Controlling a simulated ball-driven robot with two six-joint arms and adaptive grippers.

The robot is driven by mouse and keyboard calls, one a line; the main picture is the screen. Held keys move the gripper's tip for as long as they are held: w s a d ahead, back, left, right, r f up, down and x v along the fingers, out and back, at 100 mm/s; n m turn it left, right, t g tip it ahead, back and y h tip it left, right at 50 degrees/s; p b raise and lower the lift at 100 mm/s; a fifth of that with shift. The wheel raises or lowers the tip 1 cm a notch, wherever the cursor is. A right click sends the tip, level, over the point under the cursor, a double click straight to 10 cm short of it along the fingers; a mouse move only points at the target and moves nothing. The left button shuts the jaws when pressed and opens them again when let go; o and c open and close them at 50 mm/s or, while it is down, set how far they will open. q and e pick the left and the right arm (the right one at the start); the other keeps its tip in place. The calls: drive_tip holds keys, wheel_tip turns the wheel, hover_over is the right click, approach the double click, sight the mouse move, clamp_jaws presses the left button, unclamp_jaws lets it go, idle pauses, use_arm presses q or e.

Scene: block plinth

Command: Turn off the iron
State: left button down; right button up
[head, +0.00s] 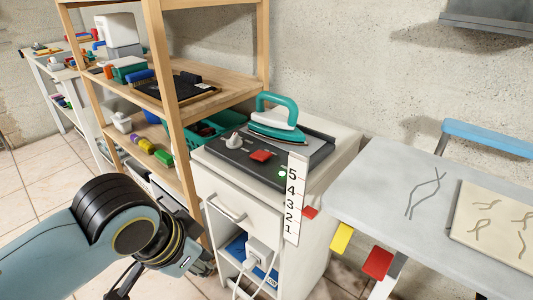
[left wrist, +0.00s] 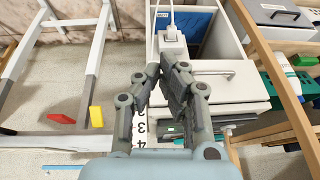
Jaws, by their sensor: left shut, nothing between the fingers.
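The iron (head: 275,120), teal and white, sits on a dark control panel (head: 235,160) on top of a white cabinet (head: 218,190). The panel has a grey-white knob (head: 234,141), a red switch (head: 261,156) and a small green light (head: 282,174). A white strip (head: 295,200) numbered 5 to 1 hangs at the cabinet's front corner, with a red tab (head: 310,212) beside it. My left gripper (left wrist: 161,68) is shut and empty in the left wrist view, in front of the cabinet. My right gripper is out of view.
A white socket block (head: 260,251) with cords sits in the cabinet's open lower bay. A grey table (head: 370,185) with yellow (head: 341,238) and red (head: 377,263) tabs stands at right. A wooden shelf (head: 180,130) with several items stands at left.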

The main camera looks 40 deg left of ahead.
use_arm(q)
drive_tip(key=w+a+r+t, duration=0.3)
drive_tip(key=w, duration=0.4)
drive_tip(key=w+a+r+n+t+h, duration=0.1)
drive_tip(key=w+a+r+t, duration=0.2)
drive_tip(key=w, duration=0.4)
drive_tip(key=w+a+r+t+h, duration=0.1)
drive_tip(key=w+a+r+t, duration=0.3)
drive_tip(key=w, duration=0.3)
drive_tip(key=shift+r+n+t+p, duration=0.25)
drive_tip(key=shift+n+t+p, duration=0.05)
drive_tip(key=shift+n, duration=0.1)
